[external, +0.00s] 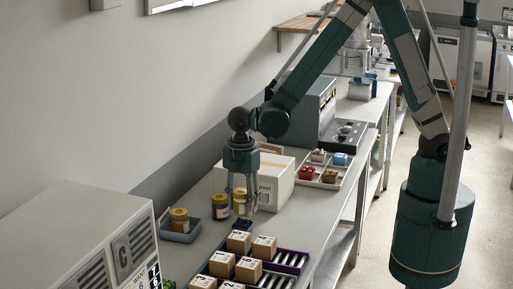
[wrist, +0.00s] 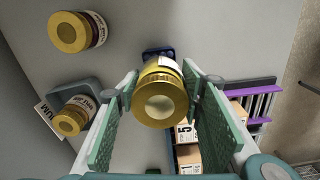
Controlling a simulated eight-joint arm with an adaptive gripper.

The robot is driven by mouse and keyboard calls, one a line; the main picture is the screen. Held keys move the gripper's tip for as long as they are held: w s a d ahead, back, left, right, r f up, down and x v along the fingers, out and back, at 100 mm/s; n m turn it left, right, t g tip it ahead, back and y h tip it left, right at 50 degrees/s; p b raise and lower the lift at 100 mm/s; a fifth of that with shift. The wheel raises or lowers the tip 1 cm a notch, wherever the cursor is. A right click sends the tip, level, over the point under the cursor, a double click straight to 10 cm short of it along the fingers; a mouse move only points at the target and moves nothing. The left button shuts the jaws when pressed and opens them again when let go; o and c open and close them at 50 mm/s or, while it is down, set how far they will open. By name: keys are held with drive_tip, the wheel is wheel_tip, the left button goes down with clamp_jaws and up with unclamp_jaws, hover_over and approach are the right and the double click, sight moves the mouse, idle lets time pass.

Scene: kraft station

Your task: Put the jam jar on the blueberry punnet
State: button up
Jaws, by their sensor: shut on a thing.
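My gripper (external: 241,208) points down over the bench, its fingers on either side of a gold-lidded jar (external: 239,197). In the wrist view this jar (wrist: 160,95) sits upright between the two green finger pads (wrist: 154,125), and the gripper is shut on it. Whether its base touches the bench is unclear. Its label is mostly hidden.
A second gold-lidded jar (external: 220,208) stands close left of my gripper; another (external: 180,221) is in a blue-grey tray (external: 192,236). A white carton (external: 276,180) stands just behind my gripper. Several numbered boxes (external: 239,242) and a purple rack (external: 294,264) are in front.

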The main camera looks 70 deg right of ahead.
sight(242, 190)
drive_tip(key=shift+f, duration=1.7)
drive_tip(key=shift+f, duration=0.2)
drive_tip(key=o, duration=1.1)
drive_tip(key=shift+r, duration=0.25)
drive_tip(key=shift+r, duration=5.95)
drive_tip(key=shift+d+r, duration=0.1)
